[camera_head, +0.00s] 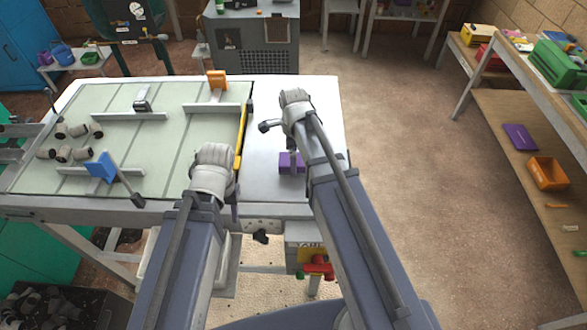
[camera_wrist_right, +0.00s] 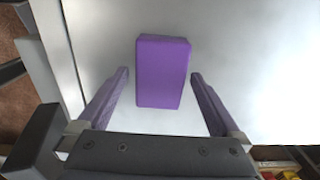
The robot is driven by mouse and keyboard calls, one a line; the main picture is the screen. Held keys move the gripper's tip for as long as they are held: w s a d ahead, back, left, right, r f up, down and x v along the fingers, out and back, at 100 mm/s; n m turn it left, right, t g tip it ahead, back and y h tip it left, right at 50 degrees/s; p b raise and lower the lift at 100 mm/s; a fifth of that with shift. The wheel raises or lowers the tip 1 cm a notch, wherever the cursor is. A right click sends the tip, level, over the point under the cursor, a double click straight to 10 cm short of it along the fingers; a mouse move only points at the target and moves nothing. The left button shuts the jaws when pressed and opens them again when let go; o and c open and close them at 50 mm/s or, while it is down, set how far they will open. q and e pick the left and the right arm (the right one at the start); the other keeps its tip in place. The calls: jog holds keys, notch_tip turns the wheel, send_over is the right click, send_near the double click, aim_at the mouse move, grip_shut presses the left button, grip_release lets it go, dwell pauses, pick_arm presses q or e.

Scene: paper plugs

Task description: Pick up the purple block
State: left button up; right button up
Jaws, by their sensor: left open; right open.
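The purple block (camera_head: 287,163) lies on the bare pale right part of the table, partly hidden behind my right arm in the head view. In the right wrist view the purple block (camera_wrist_right: 162,72) lies between the two fingers of my right gripper (camera_wrist_right: 160,76). The fingers are open, with a gap on each side of the block. My left gripper (camera_head: 234,210) is near the table's front edge, left of the block, mostly hidden by its own arm; no held thing shows.
A yellow strip (camera_head: 241,141) runs along the mat's right edge. A shelf (camera_head: 505,115) stands at right.

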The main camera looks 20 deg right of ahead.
jog(key=shift+f, duration=0.65)
jog(key=shift+r, duration=0.1)
jog(key=c, duration=1.3)
